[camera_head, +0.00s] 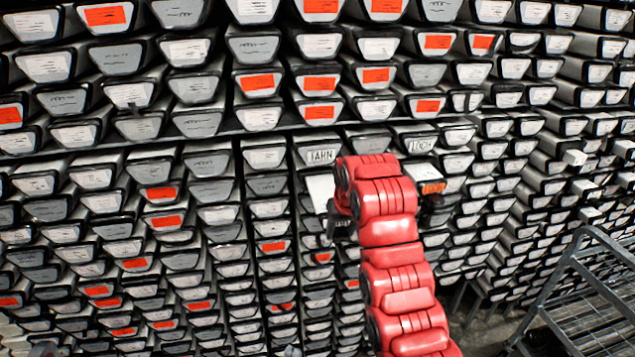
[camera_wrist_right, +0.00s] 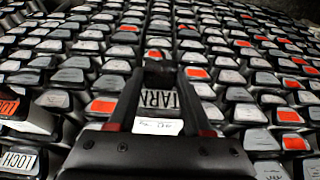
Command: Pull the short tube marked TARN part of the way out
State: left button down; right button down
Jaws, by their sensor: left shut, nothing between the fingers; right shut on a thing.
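The right gripper is shut on this tube. My left gripper is not in view.
Tube ends with white, grey and orange labels fill the rack closely around. A tube marked LOCH (camera_head: 421,145) is right of TARN in the head view; an orange label (camera_head: 432,187) shows below it. A grey metal cart (camera_head: 575,290) stands at lower right.

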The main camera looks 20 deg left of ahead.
jog(key=shift+c, duration=1.2)
grip_release()
jog(key=shift+w+a, duration=0.15)
jog(key=shift+w, duration=0.15)
jog(key=shift+s, duration=0.1)
